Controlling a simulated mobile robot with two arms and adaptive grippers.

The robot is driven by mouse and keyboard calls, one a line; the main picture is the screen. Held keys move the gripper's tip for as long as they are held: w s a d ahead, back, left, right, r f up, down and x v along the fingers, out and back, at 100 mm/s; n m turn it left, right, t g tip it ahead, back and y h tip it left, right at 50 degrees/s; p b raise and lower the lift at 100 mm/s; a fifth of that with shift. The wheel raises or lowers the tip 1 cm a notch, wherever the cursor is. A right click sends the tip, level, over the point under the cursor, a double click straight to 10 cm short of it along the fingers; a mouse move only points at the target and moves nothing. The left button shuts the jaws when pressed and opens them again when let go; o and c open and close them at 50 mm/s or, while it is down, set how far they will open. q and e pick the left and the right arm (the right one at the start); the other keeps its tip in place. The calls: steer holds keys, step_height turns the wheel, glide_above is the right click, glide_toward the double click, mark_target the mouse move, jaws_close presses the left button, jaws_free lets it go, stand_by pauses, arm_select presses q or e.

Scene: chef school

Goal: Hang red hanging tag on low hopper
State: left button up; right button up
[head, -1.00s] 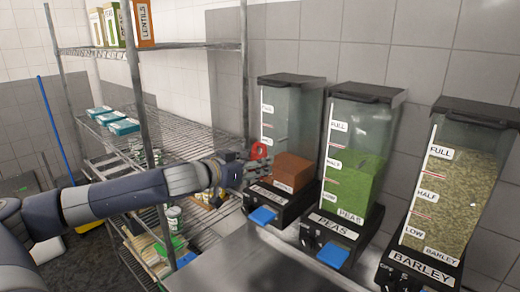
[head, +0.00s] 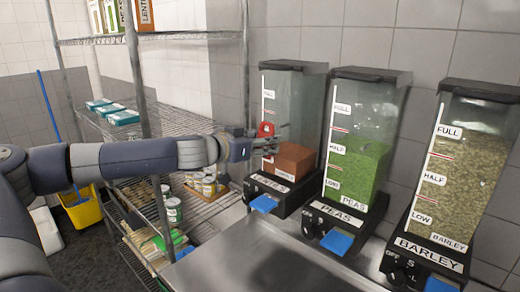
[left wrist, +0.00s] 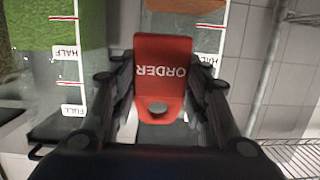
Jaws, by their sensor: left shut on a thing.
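A red tag (head: 266,129) marked "ORDER" is held by my left gripper (head: 268,141). Whether the tag touches this hopper cannot be told. The peas hopper (head: 373,105) and the fuller barley hopper (head: 493,100) stand to the right. My right gripper is not in view.
A wire shelf rack (head: 140,75) with boxes and cans stands at left, close behind my left arm. A metal counter (head: 235,258) lies in front of the hoppers, mostly clear. Blue levers (head: 337,241) stick out from the hopper bases. A yellow bucket (head: 85,212) is on the floor.

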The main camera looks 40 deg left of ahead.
arm_select(q)
steer(key=shift+b+x, duration=0.75)
steer(key=shift+x, duration=0.05)
steer(key=shift+r+b+x, duration=0.2)
steer(key=shift+b+x, duration=0.55)
steer(key=shift+x, duration=0.45)
steer(key=shift+r+b+x, duration=0.15)
steer(key=shift+b+x, duration=0.6)
steer(key=shift+x, duration=0.45)
steer(key=shift+w+d+f+b, duration=0.15)
steer(key=shift+w+f+b, duration=0.3)
steer(key=shift+w+b, duration=0.35)
steer(key=shift+s, duration=0.15)
steer(key=o, duration=0.9)
steer(key=shift+o, duration=0.2)
